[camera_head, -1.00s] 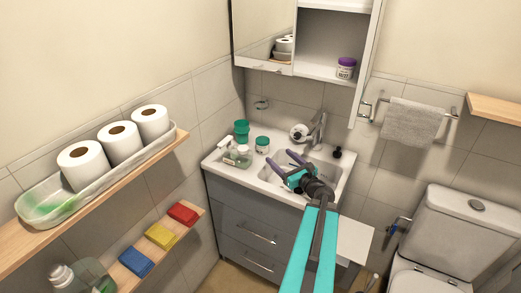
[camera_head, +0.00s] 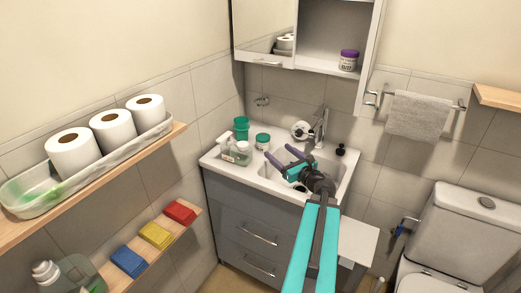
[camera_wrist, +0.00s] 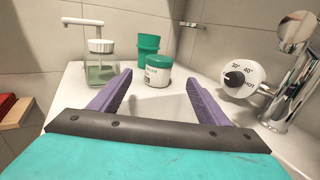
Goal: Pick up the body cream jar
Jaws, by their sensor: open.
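A small white-and-green jar (camera_head: 262,141) stands upright on the counter by the sink. A second jar (camera_head: 348,61) with a purple lid stands on the open cabinet shelf. I cannot tell from the labels which one is the body cream. My gripper (camera_head: 279,152) is open and empty over the sink. In the wrist view the counter jar shows beyond and between the purple fingers (camera_wrist: 156,76), apart from them.
A green cup (camera_head: 241,128) stands behind the jar. A clear soap dispenser (camera_head: 236,150) stands to its left. The faucet (camera_head: 320,128) and a white dial (camera_wrist: 236,77) are to the right. The sink basin (camera_head: 323,172) is empty below my gripper.

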